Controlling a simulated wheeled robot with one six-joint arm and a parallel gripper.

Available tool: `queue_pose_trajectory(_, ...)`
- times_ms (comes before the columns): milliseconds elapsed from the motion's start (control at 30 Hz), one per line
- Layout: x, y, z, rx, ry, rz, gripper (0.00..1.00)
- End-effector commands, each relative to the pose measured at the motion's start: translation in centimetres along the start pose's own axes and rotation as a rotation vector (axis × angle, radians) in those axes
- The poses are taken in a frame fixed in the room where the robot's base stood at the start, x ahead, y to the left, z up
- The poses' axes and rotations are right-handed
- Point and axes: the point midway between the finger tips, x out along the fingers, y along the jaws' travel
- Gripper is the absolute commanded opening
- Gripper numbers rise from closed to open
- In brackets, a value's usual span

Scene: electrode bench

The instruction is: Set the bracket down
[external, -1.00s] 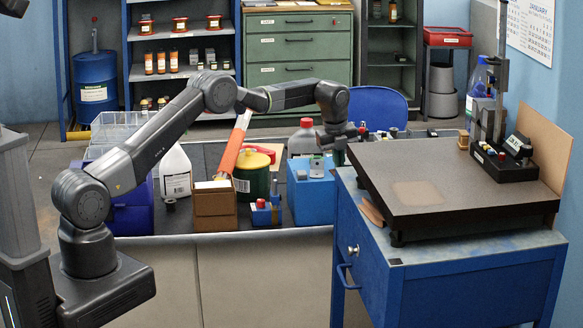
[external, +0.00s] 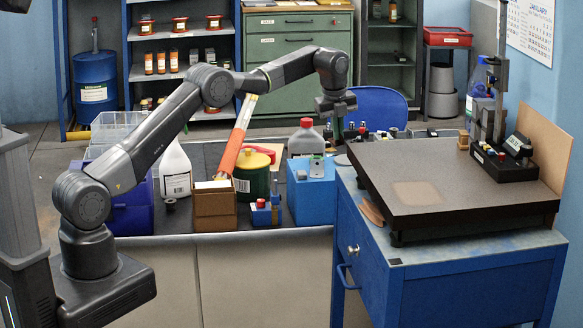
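My gripper (external: 337,128) hangs pointing down over the far side of the dark bench, above and behind the blue bin (external: 311,201). Its fingers are small and dark here, and I cannot tell whether they are open or shut or hold anything. A small light-grey metal piece (external: 317,167), which may be the bracket, stands upright at the blue bin. It is apart from my gripper. I cannot make out any other bracket.
A grey bottle with a red cap (external: 306,138) stands just left of my gripper. A green can with a yellow lid (external: 252,174) and a cardboard box (external: 214,208) are farther left. The dark surface plate (external: 460,180) on the blue cabinet is at right, with wide free room.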

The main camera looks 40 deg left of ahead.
Motion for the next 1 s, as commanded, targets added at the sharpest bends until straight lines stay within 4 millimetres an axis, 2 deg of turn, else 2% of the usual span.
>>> queue_pose_trajectory(167,-0.1,2.7,2.0,-0.218,-0.031,0.025,0.0)
queue_pose_trajectory(500,0.5,11.4,5.4,-0.823,-0.119,0.083,0.0)
queue_pose_trajectory(733,0.6,18.6,6.3,-1.233,-0.177,0.123,0.0)
queue_pose_trajectory(1000,0.8,26.7,5.8,-1.653,-0.236,0.165,0.0)
